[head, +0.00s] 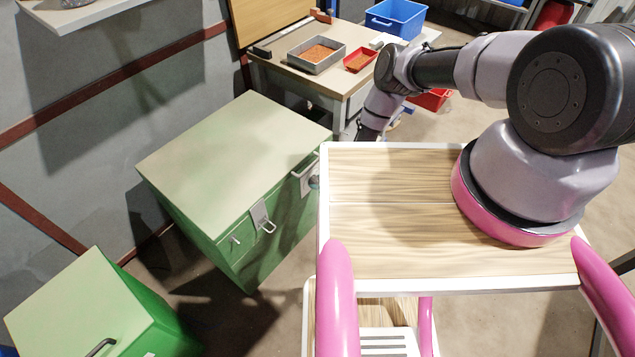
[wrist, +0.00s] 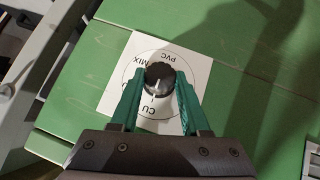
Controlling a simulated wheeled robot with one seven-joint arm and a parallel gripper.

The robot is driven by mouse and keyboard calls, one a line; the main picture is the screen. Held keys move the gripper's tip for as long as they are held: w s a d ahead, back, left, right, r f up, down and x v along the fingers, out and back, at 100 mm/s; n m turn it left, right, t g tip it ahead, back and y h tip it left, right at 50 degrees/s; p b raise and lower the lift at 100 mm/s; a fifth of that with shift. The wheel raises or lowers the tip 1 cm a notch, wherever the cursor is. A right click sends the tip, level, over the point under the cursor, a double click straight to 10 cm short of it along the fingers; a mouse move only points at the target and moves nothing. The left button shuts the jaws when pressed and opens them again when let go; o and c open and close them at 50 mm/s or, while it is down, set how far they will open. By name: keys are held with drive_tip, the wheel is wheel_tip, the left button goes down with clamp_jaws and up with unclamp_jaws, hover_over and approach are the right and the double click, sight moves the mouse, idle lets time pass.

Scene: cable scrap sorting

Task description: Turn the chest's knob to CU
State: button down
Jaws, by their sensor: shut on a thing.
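The green chest (head: 222,160) stands left of my body in the head view, lid down. In the wrist view the black knob (wrist: 160,78) sits on a white dial plate (wrist: 198,62) marked PVC, MIX and CU; another label is partly hidden by a finger. The knob's white pointer line is directed down towards the CU mark (wrist: 147,108). My gripper (wrist: 160,84) has its green fingers shut on the knob, one on each side. In the head view my gripper is hidden behind my own body.
A latch (head: 262,217) is on the chest's front. A second green box (head: 95,310) stands at lower left. Bare floor lies before the chest.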

drive_tip(key=shift+c, duration=1.9)
unclamp_jaws()
drive_tip(key=v, duration=1.1)
